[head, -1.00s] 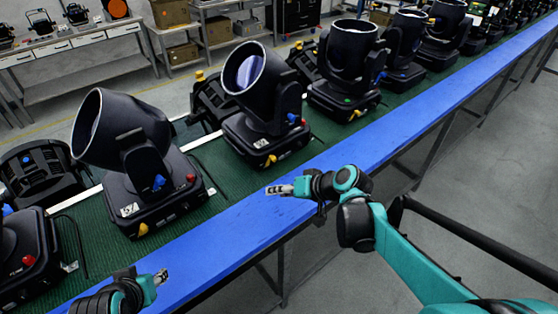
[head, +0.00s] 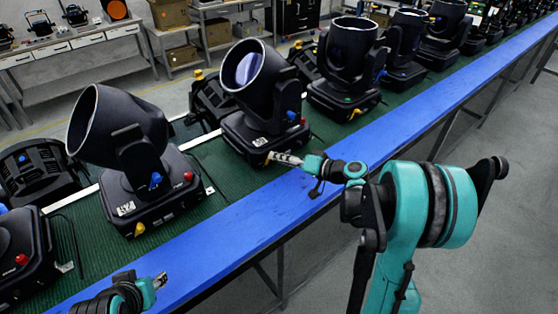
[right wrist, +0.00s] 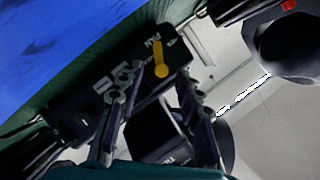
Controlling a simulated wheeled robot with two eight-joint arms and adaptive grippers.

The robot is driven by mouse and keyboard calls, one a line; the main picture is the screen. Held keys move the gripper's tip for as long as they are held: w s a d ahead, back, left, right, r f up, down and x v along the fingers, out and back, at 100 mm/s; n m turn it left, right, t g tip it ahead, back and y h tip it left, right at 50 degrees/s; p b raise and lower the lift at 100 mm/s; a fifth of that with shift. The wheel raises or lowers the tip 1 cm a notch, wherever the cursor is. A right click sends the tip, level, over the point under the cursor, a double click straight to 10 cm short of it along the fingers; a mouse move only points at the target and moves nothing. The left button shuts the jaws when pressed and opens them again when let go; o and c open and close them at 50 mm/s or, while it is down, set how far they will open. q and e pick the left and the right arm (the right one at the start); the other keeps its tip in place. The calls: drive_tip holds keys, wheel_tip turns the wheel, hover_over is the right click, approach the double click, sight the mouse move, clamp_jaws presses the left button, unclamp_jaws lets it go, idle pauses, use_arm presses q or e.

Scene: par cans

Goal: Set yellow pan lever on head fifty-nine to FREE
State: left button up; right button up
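The moving-head light (head: 262,85) in the middle of the row has a dark base with a white number label (head: 261,142). In the right wrist view its base face carries a yellow lever (right wrist: 160,60) beside the word PAN, and a large white number label (right wrist: 113,82) that I cannot read surely. My right gripper (head: 272,157) is at the front of this base and hides the lever in the head view. In the right wrist view my right gripper (right wrist: 160,80) has its fingers apart, one on each side below the lever; contact cannot be told. My left gripper (head: 160,280) is low at left, away from the lights.
More lights stand along the green mat (head: 200,222), including one with a yellow lever (head: 139,228) at left. A blue strip (head: 215,235) edges the bench. A workbench (head: 75,45) stands at the back left. The blue strip between my grippers is clear.

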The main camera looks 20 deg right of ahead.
use_arm(q)
drive_tip(key=shift+f, duration=0.1)
use_arm(e)
drive_tip(key=shift+w+a+f, duration=0.1)
drive_tip(key=shift+w+a, duration=0.2)
drive_tip(key=shift+w, duration=0.1)
clamp_jaws()
